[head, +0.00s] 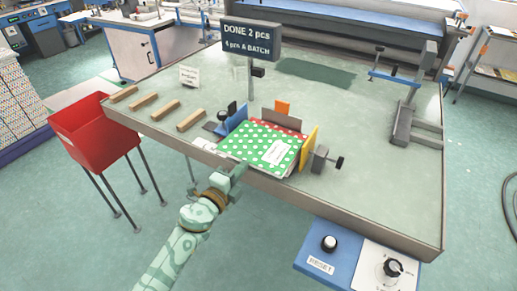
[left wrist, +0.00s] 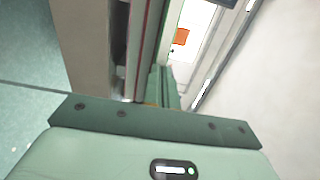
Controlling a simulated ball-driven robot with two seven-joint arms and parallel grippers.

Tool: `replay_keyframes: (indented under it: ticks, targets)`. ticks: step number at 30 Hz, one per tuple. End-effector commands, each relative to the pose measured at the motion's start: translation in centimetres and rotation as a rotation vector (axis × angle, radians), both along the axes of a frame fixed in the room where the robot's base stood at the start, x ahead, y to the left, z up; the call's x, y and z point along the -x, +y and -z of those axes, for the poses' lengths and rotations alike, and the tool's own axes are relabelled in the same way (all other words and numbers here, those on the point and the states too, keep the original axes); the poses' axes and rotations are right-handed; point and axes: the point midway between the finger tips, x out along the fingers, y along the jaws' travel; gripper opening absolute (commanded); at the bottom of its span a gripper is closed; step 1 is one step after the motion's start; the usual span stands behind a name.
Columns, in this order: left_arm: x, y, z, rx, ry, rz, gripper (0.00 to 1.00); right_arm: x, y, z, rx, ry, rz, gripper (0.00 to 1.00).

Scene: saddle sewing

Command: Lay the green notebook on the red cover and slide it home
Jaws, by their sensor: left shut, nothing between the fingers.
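The green notebook (head: 250,139) with white dots and a white label lies in the fixture at the table's front edge. A strip of the red cover (head: 293,134) shows along its back right side; the rest is hidden under the notebook. My left gripper (head: 238,174) is shut and empty at the notebook's front edge; I cannot tell whether it touches. In the left wrist view its fingers (left wrist: 166,88) point along the edge of a stack. My right gripper is in neither view.
Blue (head: 237,117), orange (head: 282,107) and yellow (head: 308,146) guides stand around the notebook. A clamp with a black knob (head: 339,162) is at its right. Several wooden strips (head: 191,121) lie at left, beside a red bin (head: 95,135). A sign (head: 251,39) stands behind.

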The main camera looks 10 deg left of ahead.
Motion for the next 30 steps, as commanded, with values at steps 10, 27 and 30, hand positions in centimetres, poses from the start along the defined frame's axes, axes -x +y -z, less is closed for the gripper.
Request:
replay_keyframes:
  ticks: [10,27,30]
  targets:
    - [-0.8,-0.3,0.0,0.000,0.000,0.000,0.00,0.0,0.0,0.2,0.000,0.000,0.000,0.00]
    - [-2.2,-0.8,0.0,0.000,-0.001,0.000,0.00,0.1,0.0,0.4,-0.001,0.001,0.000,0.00]
    - [-2.4,-0.9,0.0,0.000,0.000,0.000,0.00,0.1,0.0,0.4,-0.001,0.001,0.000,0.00]
